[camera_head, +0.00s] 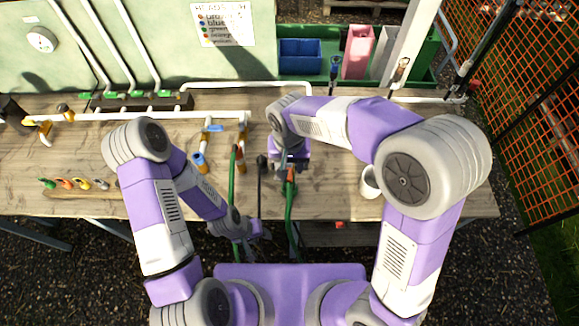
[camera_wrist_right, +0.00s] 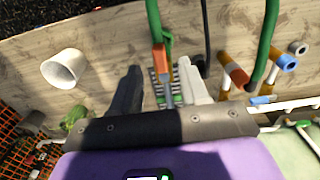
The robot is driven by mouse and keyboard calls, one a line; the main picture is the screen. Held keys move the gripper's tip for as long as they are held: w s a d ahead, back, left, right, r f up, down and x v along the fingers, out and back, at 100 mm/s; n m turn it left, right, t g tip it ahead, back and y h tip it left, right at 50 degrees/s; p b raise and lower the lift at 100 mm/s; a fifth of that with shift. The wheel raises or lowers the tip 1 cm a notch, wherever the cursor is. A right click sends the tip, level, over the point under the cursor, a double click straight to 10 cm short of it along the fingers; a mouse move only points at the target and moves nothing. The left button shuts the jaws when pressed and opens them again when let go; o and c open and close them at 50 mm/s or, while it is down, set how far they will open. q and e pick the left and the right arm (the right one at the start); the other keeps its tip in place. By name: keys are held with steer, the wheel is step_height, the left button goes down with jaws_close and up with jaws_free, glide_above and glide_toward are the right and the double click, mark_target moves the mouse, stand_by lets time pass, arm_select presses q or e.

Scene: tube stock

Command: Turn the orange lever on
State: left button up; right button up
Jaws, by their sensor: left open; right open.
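Small curved lever-like pieces sit in a row on a wooden strip at the left front of the table; one is orange (camera_head: 65,183). Another orange piece (camera_head: 291,174) tops a green hose at the table's front middle. It also shows in the right wrist view (camera_wrist_right: 159,57), between the finger lines. I cannot tell which of these is the orange lever. My right gripper (camera_head: 288,163) is open above the table, close behind the hose's orange end; its fingers (camera_wrist_right: 160,82) are apart and hold nothing visible. My left gripper (camera_head: 250,231) is open and empty-looking in front of the table edge.
White pipes (camera_head: 150,116) and orange-and-white fittings (camera_head: 242,150) stand left of my right gripper. A white cup (camera_head: 370,183) stands to its right, partly behind my arm. Blue (camera_head: 300,55) and pink (camera_head: 357,52) bins stand at the back. Green hoses hang over the front edge.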

mark_target(290, 173)
steer(key=f, duration=0.4)
steer(key=shift+w, duration=0.35)
steer(key=shift+s+r, duration=0.1)
steer(key=shift+s, duration=0.15)
steer(key=shift+w, duration=0.1)
jaws_close()
